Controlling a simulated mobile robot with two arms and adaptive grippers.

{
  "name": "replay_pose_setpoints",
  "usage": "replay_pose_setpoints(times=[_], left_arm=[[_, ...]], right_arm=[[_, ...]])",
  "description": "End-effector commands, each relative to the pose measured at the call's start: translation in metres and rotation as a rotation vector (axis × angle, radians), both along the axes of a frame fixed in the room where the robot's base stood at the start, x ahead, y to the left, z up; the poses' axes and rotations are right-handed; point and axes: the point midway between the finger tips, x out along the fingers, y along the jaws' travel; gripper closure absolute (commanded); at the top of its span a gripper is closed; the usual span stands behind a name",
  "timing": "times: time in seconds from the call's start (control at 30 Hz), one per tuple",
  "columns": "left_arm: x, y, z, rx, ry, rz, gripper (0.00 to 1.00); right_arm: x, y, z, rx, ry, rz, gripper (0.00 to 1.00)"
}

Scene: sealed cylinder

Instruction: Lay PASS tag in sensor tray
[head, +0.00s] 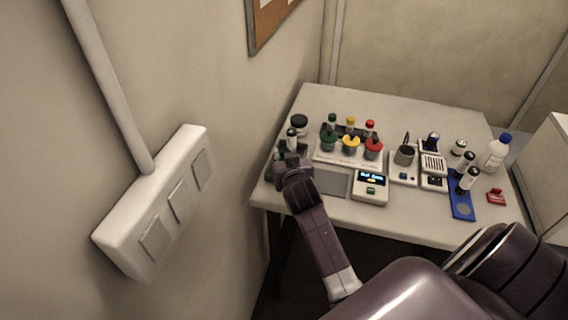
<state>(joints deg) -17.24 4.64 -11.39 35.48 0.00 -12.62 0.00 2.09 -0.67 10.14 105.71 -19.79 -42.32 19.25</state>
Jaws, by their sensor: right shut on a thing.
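My right gripper (292,160) is over the left end of the white table, at a dark tray (270,172). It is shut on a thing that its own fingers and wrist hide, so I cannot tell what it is. A small vial with a dark cap (291,133) shows just behind the fingers. I cannot make out a PASS tag, and no label tells which tray is the sensor tray. A flat grey panel (334,181) lies to the right of my gripper. My left gripper is not in view.
The wall is close on the left.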

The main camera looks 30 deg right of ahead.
Motion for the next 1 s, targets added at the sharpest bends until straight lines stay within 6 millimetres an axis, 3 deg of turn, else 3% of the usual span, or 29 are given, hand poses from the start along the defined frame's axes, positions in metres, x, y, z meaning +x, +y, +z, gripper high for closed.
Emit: replay_pose_setpoints(times=[0.13,0.3,0.63,0.67,0.7,1.0], left_arm=[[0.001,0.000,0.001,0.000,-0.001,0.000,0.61],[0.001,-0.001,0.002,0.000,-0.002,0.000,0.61],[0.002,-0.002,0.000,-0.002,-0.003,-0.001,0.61],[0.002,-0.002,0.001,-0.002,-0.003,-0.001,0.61],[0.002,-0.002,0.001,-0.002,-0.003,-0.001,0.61],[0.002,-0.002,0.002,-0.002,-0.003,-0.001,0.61]], right_arm=[[-0.001,0.000,-0.026,0.002,0.007,-0.001,0.94],[-0.001,0.000,-0.040,0.002,0.003,0.001,0.94],[-0.001,0.000,-0.043,0.002,0.003,0.001,0.94],[-0.001,0.000,-0.042,0.002,0.003,0.001,0.78],[-0.001,0.000,-0.042,0.002,0.003,0.001,0.73],[0.000,0.000,-0.040,0.001,0.002,0.001,0.73]])
